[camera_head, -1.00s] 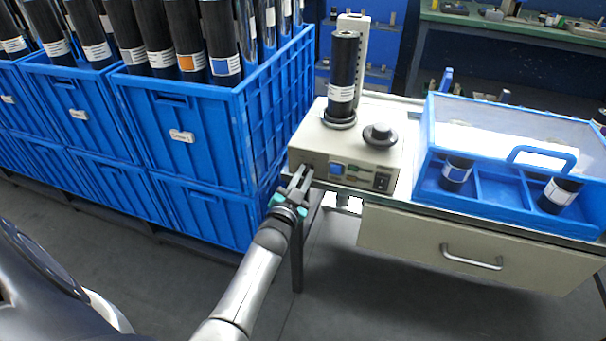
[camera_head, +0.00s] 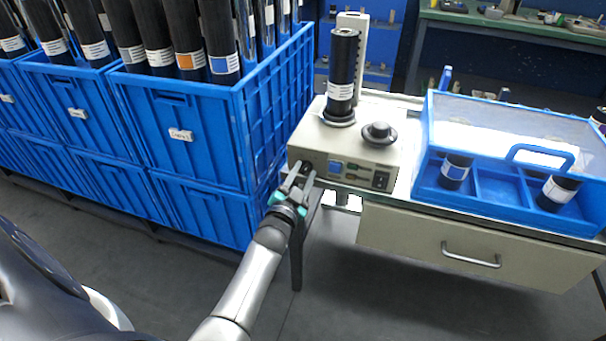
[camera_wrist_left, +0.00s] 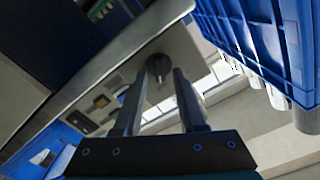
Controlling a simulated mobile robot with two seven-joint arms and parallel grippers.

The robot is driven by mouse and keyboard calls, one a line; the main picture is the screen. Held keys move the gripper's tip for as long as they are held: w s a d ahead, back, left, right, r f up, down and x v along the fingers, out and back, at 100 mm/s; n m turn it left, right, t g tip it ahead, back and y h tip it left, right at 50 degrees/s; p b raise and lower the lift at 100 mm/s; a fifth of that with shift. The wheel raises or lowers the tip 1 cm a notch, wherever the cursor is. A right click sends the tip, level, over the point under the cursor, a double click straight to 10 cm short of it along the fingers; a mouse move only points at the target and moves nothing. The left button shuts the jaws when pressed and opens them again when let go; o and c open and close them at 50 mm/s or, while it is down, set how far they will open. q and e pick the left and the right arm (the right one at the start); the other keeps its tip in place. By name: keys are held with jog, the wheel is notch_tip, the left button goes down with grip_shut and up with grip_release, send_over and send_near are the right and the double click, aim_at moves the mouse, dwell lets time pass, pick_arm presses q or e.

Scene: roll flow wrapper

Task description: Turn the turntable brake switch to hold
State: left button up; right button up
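The cream turntable unit (camera_head: 330,150) stands on the bench, with a dark roll (camera_head: 342,70) upright on its turntable. A dark round knob (camera_wrist_left: 158,66) on the unit's front face looks like the brake switch; its marking is too small to read. In the head view it is largely hidden by my gripper. My left gripper (camera_head: 303,173) is at the left end of the front panel. In the left wrist view my left gripper (camera_wrist_left: 158,82) is open, its fingertips on either side of the knob with gaps showing. My right gripper is out of view.
Blue crates (camera_head: 190,125) of rolls stand close on the left. A blue covered tray (camera_head: 490,205) sits right of the unit. A black knob (camera_head: 379,133) is on the unit's top. A drawer (camera_head: 470,250) is below the bench top.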

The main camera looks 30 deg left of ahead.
pick_arm(q)
jog(key=shift+o, duration=0.3)
jog(key=shift+s, duration=0.1)
jog(key=shift+s, duration=0.15)
jog(key=shift+s+d, duration=0.15)
jog(key=shift+s, duration=0.2)
jog(key=p+v, duration=0.4)
jog(key=v, duration=1)
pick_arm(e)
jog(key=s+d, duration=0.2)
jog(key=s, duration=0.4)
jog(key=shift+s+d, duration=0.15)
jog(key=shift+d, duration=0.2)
pick_arm(q)
jog(key=shift+d, duration=0.1)
